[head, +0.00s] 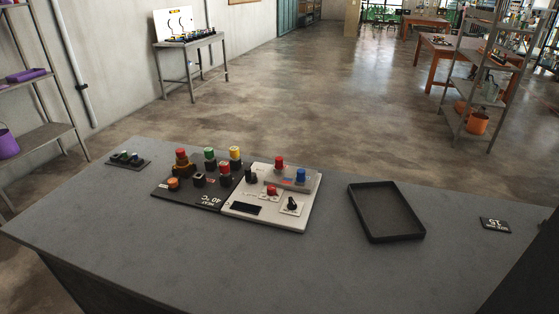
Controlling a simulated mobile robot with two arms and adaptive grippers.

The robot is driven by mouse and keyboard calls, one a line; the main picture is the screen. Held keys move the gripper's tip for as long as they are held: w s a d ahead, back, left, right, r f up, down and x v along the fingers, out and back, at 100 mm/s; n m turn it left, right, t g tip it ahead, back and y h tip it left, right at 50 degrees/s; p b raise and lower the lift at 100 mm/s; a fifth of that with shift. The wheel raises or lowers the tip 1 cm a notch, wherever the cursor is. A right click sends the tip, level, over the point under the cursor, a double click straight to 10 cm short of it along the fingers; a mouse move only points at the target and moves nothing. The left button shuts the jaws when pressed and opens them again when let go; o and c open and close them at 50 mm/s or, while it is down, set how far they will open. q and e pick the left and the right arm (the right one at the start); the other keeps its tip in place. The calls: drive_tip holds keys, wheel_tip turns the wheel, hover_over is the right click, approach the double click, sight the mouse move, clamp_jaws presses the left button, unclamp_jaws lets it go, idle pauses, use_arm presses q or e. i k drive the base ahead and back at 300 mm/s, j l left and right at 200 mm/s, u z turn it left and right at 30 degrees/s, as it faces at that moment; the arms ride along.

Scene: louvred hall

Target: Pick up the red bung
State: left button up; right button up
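Several small red pieces stand on the grey table (130,220), and I cannot tell for sure which is the red bung. One red top (181,153) sits on a brown holder at the back left of the black panel (205,203). Another red piece (225,168) stands near that panel's right side. On the white panel (297,220), an upright red piece (280,162) stands at the back beside a blue one (301,175). A lower red knob (272,190) sits nearer the middle. Neither of my grippers is in view.
Green (210,153) and yellow (234,153) topped pieces stand close by on the black panel. An empty black tray (388,236) lies to the right, with a small black label plate (495,225) beyond. A small dark block (127,158) lies far left. The front of the table is clear.

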sight(278, 160)
drive_tip(key=j+z, duration=0.35)
drive_tip(key=z, duration=0.15)
drive_tip(key=j+z, duration=0.45)
drive_tip(key=l, duration=0.1)
